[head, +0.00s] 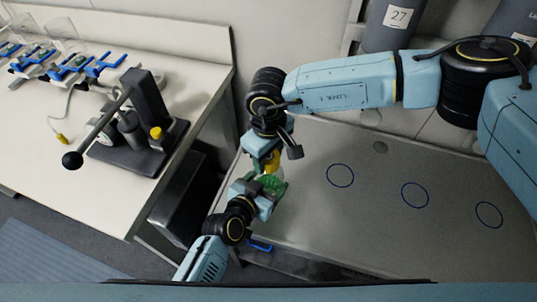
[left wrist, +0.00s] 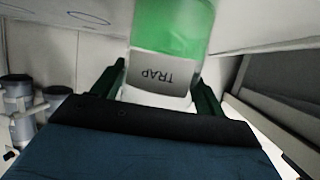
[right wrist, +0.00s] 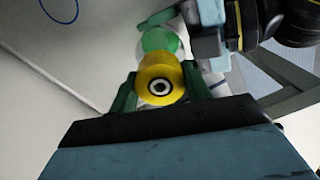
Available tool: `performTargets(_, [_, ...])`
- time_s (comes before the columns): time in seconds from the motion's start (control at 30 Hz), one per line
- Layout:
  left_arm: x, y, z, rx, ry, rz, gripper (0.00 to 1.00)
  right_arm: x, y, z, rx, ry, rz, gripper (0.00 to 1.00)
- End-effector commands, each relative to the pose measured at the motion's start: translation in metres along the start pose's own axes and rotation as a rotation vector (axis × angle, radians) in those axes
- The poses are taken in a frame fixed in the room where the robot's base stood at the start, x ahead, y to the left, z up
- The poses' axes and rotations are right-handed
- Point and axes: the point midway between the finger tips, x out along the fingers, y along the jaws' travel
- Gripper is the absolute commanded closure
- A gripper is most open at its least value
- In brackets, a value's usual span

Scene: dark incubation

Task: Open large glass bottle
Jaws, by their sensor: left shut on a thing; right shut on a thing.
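The large glass bottle (head: 270,184) has green contents and shows near the middle of the head view. In the left wrist view the bottle (left wrist: 172,30) carries a white label reading TRAP, upside down. My left gripper (left wrist: 157,88) is shut on the bottle. The yellow cap (right wrist: 160,80) has a dark ring and bright centre. My right gripper (right wrist: 160,88) is shut on the cap, with a green finger on each side. In the head view the cap (head: 272,160) is just above the bottle, between both grippers. I cannot tell whether cap and bottle touch.
The grey bench (head: 345,225) has several blue rings on its top and clear room to the right. A white table (head: 60,190) at the left holds a dark lever device (head: 135,130) and blue racks (head: 70,65). Grey cylinders (head: 390,22) stand behind.

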Motion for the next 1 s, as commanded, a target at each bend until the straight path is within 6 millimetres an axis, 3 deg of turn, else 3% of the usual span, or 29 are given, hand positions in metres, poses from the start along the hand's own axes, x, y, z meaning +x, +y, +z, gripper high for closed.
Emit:
performTargets(0.37, [0.000, 0.000, 0.000, 0.000, -0.001, -0.001, 0.91, -0.002, 0.000, 0.000, 0.002, 0.001, 0.000, 0.79])
performTargets(1.0, [0.000, 0.000, 0.000, 0.001, -0.001, 0.000, 0.91, -0.022, 0.000, 0.000, 0.003, 0.000, 0.000, 0.79])
